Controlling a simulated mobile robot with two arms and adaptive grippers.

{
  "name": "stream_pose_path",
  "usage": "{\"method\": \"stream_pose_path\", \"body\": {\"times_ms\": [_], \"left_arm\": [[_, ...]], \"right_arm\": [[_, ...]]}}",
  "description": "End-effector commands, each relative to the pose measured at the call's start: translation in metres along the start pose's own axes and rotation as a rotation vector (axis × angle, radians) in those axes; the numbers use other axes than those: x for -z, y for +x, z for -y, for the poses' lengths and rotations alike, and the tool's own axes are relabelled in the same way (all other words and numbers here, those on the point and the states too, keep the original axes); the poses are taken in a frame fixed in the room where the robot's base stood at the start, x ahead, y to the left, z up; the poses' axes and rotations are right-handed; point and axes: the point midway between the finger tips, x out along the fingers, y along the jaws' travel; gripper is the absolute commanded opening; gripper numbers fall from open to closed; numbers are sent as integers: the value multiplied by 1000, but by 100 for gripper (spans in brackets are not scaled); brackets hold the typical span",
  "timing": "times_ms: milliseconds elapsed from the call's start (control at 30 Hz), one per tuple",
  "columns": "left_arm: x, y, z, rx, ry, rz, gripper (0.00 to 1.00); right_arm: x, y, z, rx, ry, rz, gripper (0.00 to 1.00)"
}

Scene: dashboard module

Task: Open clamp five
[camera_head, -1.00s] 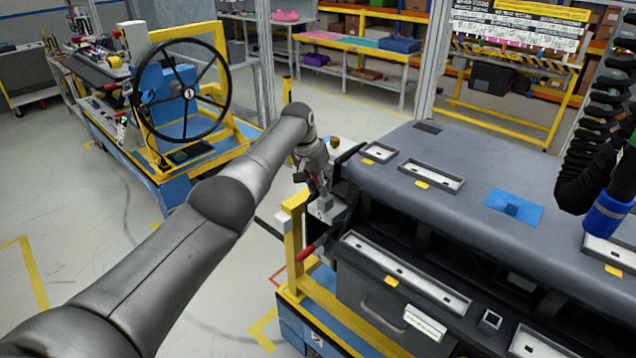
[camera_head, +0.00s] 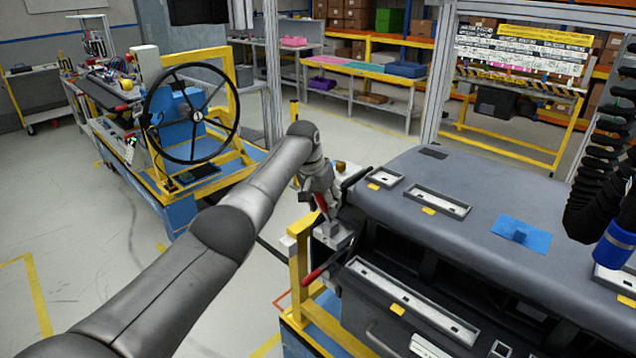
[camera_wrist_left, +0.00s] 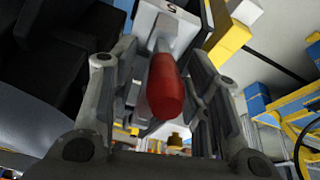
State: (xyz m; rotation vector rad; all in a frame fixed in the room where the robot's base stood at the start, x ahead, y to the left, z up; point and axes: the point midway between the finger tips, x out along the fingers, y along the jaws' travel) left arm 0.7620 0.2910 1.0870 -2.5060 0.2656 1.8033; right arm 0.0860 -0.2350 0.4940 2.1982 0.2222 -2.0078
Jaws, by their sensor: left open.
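A clamp with a red handle (camera_head: 321,203) stands on a grey block at the near left corner of the dashboard module. My left gripper (camera_head: 325,200) is at this handle. In the left wrist view the red handle (camera_wrist_left: 166,88) lies between the two open fingers of the left gripper (camera_wrist_left: 160,95), with a gap on both sides. The clamp's pale metal base (camera_wrist_left: 165,22) shows beyond it. A second red handle (camera_head: 314,275) sticks out lower down, beside the yellow frame. My right gripper is out of view.
The grey dashboard module (camera_head: 465,185) fills the right side. A yellow frame post (camera_head: 298,265) stands close below the left gripper. A black coiled hose with a blue end (camera_head: 612,243) hangs at the right. A steering wheel station (camera_head: 195,115) stands back left.

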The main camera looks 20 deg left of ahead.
Motion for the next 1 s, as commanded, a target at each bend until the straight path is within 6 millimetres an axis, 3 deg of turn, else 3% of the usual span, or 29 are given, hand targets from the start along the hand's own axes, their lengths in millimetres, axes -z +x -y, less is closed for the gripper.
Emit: {"method": "stream_pose_path", "body": {"times_ms": [500,700,1000], "left_arm": [[1,-89,0,3,0,-2,43],[1,-101,0,3,0,-1,43],[0,-101,0,3,0,0,43]], "right_arm": [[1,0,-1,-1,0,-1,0],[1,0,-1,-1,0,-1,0],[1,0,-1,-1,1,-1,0]]}}
